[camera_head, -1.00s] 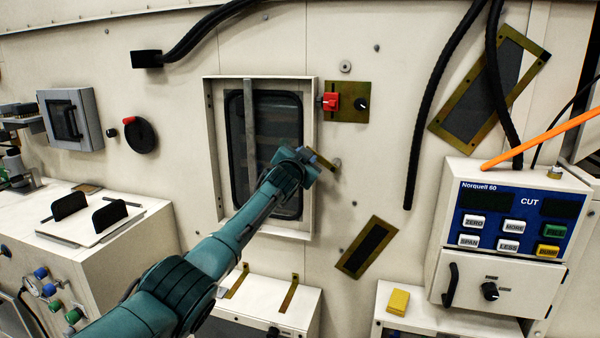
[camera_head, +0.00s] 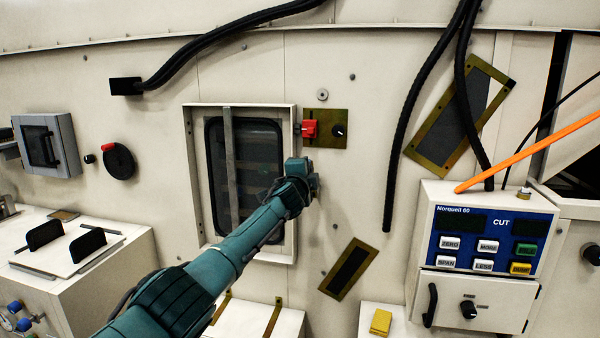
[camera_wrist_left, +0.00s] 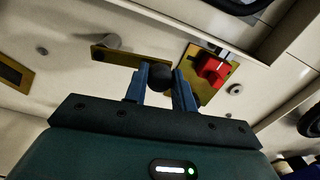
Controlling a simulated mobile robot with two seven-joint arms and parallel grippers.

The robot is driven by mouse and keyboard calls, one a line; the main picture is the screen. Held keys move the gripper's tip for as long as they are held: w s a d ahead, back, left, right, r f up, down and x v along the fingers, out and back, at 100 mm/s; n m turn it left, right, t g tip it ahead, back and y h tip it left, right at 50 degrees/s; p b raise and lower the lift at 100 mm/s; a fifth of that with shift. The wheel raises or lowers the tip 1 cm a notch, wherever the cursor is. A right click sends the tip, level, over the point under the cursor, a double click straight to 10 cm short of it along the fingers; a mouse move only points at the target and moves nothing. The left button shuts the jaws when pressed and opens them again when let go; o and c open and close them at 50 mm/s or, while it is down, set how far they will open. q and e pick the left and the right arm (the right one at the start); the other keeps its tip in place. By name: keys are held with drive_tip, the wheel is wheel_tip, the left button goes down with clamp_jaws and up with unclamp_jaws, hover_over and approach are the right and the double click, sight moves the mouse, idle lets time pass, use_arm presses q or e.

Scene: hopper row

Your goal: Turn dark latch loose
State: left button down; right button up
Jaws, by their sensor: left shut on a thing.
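In the wrist view my left gripper (camera_wrist_left: 160,80) is shut on a dark round knob (camera_wrist_left: 160,76), which I take for the handle of the dark latch. A brass bar (camera_wrist_left: 125,58) runs up to the fingers from the left, with a grey peg (camera_wrist_left: 111,41) beside it. Whether bar and knob are one piece is hard to tell. In the head view my left gripper (camera_head: 312,178) is at the right edge of the framed window (camera_head: 290,225) and hides the latch. My right gripper is out of view.
A brass plate with a red switch (camera_head: 309,129) and a black knob (camera_head: 339,131) is just above the gripper; the red switch also shows in the wrist view (camera_wrist_left: 212,68). A tilted dark panel (camera_head: 350,268) is below right. A control box (camera_head: 490,245) stands further right.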

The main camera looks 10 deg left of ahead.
use_arm(q)
drive_tip(key=shift+d+r+m, duration=0.1)
drive_tip(key=shift+d+m, duration=0.4)
drive_tip(key=shift+m, duration=0.3)
drive_tip(key=c, duration=1.1)
unclamp_jaws()
drive_tip(key=shift+c, duration=0.2)
drive_tip(key=shift+s, duration=0.15)
drive_tip(key=s+p, duration=0.2)
drive_tip(key=s, duration=1.1)
drive_tip(key=shift+a, duration=0.15)
